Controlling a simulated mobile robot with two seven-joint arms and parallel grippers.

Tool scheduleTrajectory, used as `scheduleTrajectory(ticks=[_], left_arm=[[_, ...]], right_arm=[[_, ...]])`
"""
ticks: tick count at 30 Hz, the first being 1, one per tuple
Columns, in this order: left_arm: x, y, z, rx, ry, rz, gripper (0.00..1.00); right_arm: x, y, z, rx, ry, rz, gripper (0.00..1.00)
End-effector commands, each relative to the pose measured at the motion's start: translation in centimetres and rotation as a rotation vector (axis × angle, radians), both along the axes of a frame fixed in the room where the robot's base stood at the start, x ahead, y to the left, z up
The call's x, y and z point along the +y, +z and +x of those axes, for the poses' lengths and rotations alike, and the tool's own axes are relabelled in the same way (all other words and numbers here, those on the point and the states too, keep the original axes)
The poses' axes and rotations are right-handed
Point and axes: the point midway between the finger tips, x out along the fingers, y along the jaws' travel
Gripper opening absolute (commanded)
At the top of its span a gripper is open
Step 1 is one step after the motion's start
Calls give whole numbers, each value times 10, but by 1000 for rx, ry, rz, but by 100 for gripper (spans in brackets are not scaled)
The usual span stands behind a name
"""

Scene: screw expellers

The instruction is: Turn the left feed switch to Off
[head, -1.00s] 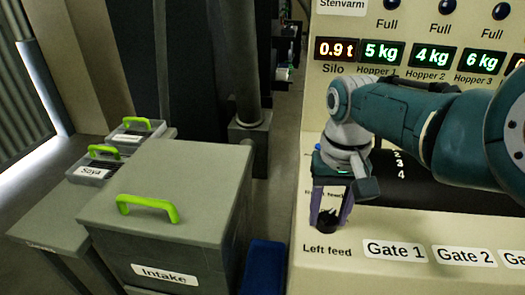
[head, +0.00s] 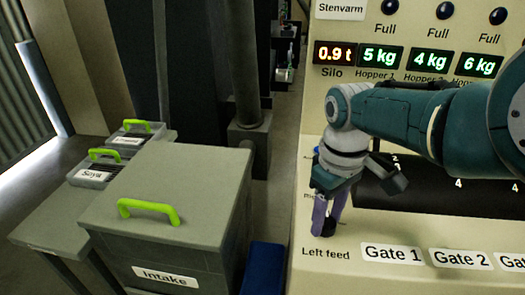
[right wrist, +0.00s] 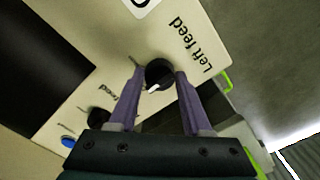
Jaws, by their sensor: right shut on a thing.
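The left feed switch is a round black knob with a white pointer mark; it shows in the right wrist view (right wrist: 158,73) beside the printed words "Left feed". My right gripper (right wrist: 155,78) has its two purple fingers on either side of this knob and is shut on it. In the head view my right gripper (head: 328,228) reaches down to the panel just above the "Left feed" label (head: 326,252), and its fingers hide most of the knob. My left gripper is not in view.
A second black knob (right wrist: 99,116) and a blue button (right wrist: 68,141) sit close by on the panel. Gate 1 (head: 392,253) and Gate 2 labels lie to the right. The grey Intake bin (head: 165,240) with a green handle stands to the left.

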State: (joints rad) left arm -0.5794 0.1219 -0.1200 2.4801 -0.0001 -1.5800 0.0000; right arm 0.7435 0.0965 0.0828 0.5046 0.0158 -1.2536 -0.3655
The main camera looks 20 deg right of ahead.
Motion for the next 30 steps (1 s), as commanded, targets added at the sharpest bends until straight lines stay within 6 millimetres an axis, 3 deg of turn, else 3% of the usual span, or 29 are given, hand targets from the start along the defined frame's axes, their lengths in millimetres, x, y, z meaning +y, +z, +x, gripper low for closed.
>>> scheduleTrajectory(ticks=[14, 15, 23, 30], left_arm=[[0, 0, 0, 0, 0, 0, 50], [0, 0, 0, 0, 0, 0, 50], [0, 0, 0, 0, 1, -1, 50], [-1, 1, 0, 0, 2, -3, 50]], right_arm=[[-1, -1, 0, -1, 18, -2, 0], [-1, -1, 0, -1, 18, -2, 50], [0, 0, 0, 0, 17, -1, 79], [0, 1, 0, -1, 16, -1, 79]])
